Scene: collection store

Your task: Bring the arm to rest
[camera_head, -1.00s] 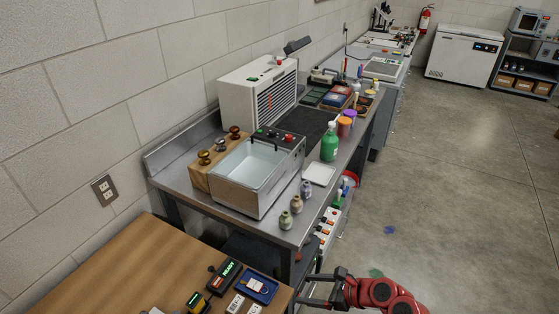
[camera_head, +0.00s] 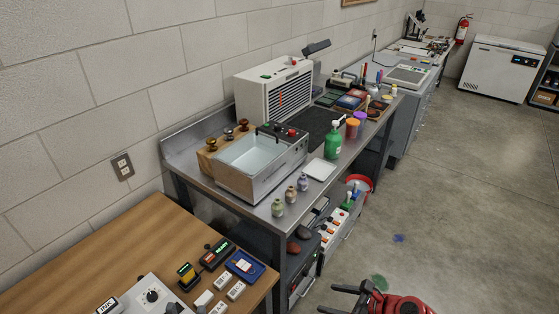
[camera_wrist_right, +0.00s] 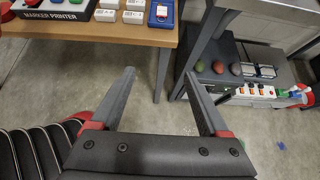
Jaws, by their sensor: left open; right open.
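My right gripper (camera_head: 328,299) is at the bottom of the head view, beside the front of the metal bench and over the floor. Its red arm runs off the bottom edge. My left gripper is not in view.
A wooden table (camera_head: 120,247) with small devices and a blue tray (camera_head: 245,265) stands at lower left. The metal bench (camera_head: 262,207) bears a water bath (camera_head: 235,180) and a green bottle (camera_head: 333,143). Open floor (camera_head: 470,200) lies to the right.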

